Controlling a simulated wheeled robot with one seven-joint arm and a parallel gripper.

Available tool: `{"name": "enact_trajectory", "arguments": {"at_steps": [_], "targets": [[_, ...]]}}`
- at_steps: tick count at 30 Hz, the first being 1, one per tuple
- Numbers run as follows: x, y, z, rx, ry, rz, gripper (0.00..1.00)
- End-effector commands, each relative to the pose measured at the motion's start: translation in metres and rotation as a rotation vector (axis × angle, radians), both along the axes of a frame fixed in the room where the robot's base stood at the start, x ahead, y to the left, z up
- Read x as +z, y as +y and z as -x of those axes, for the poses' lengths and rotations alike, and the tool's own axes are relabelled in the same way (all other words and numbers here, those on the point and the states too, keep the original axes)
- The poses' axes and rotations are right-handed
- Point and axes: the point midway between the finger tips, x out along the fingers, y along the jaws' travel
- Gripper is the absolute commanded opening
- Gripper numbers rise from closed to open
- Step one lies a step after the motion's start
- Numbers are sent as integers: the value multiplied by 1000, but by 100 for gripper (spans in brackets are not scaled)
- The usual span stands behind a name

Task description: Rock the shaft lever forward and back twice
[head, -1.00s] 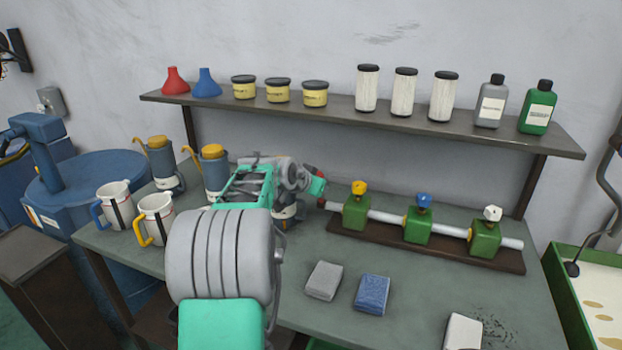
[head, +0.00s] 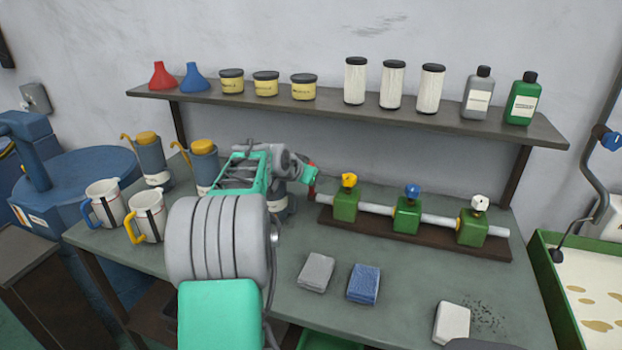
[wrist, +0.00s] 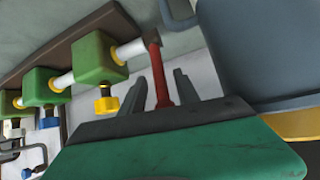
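The red shaft lever (wrist: 161,78) shows in the wrist view at the near end of the pale shaft (wrist: 131,53). My gripper (wrist: 162,82) is open, with one grey finger on each side of the lever and small gaps visible beside it. In the head view my gripper (head: 310,172) is at the left end of the shaft (head: 440,221), where a small dark red part of the lever (head: 311,191) shows. My arm hides some of this area. The shaft runs through green blocks (head: 407,214) with yellow, blue and white knobs on a dark wooden base (head: 495,248).
Blue-grey canisters (head: 151,160) and white mugs (head: 148,225) stand left of my arm. A grey block (head: 316,272), a blue block (head: 363,284) and a white block (head: 452,323) lie on the front of the bench (head: 400,300). A loaded shelf (head: 330,108) hangs above.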

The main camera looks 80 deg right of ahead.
Motion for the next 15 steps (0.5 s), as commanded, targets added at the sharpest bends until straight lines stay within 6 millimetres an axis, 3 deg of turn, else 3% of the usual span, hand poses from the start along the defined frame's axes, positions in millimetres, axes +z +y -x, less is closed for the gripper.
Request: {"name": "enact_trajectory", "arguments": {"at_steps": [7, 15], "targets": [[5, 7, -2, 1, 0, -1, 38], [38, 47, -11, 0, -1, 1, 38]]}}
